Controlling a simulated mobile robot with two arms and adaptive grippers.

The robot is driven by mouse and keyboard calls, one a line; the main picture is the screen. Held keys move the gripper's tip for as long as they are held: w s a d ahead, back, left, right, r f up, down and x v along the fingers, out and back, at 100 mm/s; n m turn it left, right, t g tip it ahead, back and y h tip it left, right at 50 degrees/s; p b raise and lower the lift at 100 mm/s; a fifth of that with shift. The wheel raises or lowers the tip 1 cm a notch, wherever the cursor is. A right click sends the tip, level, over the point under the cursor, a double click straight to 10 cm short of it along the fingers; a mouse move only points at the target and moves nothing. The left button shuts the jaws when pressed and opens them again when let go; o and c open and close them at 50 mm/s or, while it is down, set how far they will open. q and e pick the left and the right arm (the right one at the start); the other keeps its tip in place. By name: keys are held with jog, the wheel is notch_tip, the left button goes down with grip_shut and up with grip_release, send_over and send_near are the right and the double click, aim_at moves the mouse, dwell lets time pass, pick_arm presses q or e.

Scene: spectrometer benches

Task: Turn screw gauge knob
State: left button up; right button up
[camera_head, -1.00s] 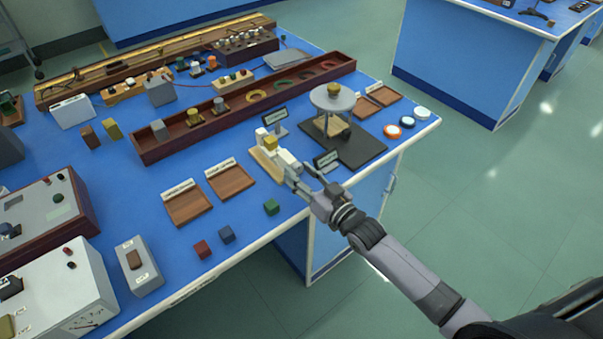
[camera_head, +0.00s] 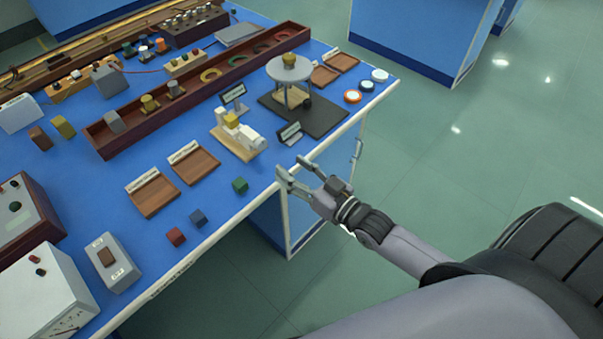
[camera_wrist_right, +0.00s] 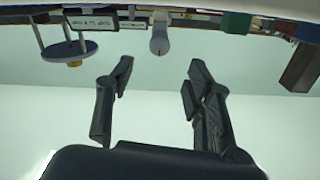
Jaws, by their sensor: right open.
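The screw gauge (camera_head: 225,140) stands near the bench's front edge on a pale wooden base, with white parts and a yellow block on top. Its white knob end (camera_head: 253,140) points toward my right gripper (camera_head: 291,166). In the right wrist view, the knob (camera_wrist_right: 160,40) shows end-on as a grey cylinder, beyond and roughly between the fingertips. My right gripper is open, with nothing between its fingers (camera_wrist_right: 158,75), and is apart from the gauge, over the bench's edge. My left gripper is not in view.
A grey round-topped stand (camera_head: 289,70) on a dark board is behind the gauge, with a small sign (camera_head: 289,133) beside it. The floor in front is clear.

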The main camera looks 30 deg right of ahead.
jog(key=shift+v, duration=1.05)
